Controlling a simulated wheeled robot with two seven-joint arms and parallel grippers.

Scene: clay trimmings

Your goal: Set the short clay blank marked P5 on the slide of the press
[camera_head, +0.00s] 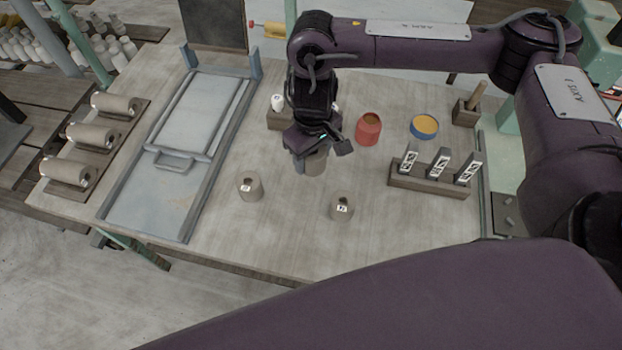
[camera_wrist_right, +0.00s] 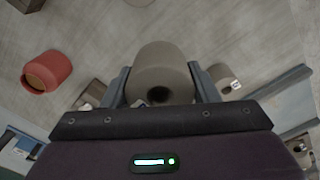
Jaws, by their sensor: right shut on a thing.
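My right gripper (camera_head: 318,148) is shut on a short grey-brown clay blank (camera_head: 316,163), held over the middle of the table. The press (camera_head: 188,210) is a blue-grey frame at the left, with a flat slide (camera_head: 203,108) and a handle. My left gripper is not in view.
A red jar (camera_head: 368,130), a blue-rimmed yellow bowl (camera_head: 424,126) and a rack of labelled pieces (camera_head: 430,184) stand to the right. A wooden block (camera_head: 280,120) is partly behind my gripper. Clay rolls (camera_head: 115,106) lie left of the press.

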